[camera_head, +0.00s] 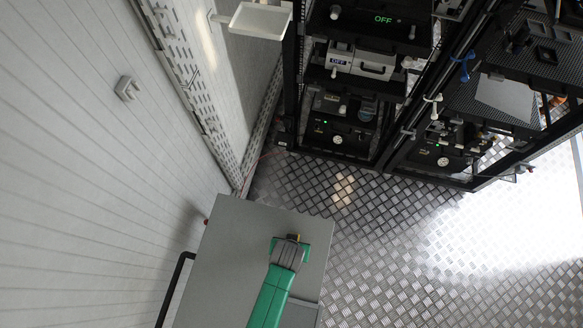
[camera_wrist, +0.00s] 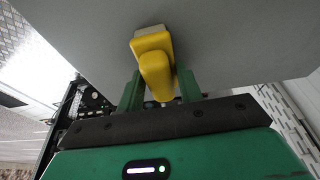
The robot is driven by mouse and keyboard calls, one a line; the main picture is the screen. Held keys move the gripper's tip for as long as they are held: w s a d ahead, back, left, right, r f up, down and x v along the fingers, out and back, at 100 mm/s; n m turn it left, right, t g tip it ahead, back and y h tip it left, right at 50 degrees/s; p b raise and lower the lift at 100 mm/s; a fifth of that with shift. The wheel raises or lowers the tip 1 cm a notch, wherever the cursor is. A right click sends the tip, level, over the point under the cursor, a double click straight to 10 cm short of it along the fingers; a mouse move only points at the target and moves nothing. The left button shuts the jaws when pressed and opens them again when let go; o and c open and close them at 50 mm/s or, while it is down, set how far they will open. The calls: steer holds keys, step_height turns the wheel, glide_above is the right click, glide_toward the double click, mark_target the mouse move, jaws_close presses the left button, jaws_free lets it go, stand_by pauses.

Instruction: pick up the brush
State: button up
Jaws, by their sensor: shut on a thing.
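The brush (camera_wrist: 153,45) shows in the wrist view as a yellow block-like body with a pale part behind it. It sits between the two green fingers of my gripper (camera_wrist: 160,84), which is shut on it. In the head view my gripper (camera_head: 290,244) is over the grey top of a cart or table.
The grey top (camera_head: 232,228) has bare room left of my gripper. A black rail (camera_head: 172,290) runs along its left side, near the white wall (camera_head: 80,170). Black analyser racks (camera_head: 345,110) stand beyond, with open metal floor (camera_head: 385,235) to the right.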

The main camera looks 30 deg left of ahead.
steer(key=shift+r, duration=0.65)
step_height(320, 180, up, 3)
steer(key=shift+f, duration=0.2)
steer(key=s+d, duration=0.1)
steer(key=s, duration=0.4)
steer(key=s+d, duration=0.2)
steer(key=s, duration=0.3)
steer(key=s+d+r, duration=0.1)
steer(key=s+d, duration=0.1)
steer(key=s, duration=0.3)
steer(key=shift+s+r+b, duration=0.1)
steer(key=shift+s+b, duration=0.05)
steer(key=shift+b, duration=0.15)
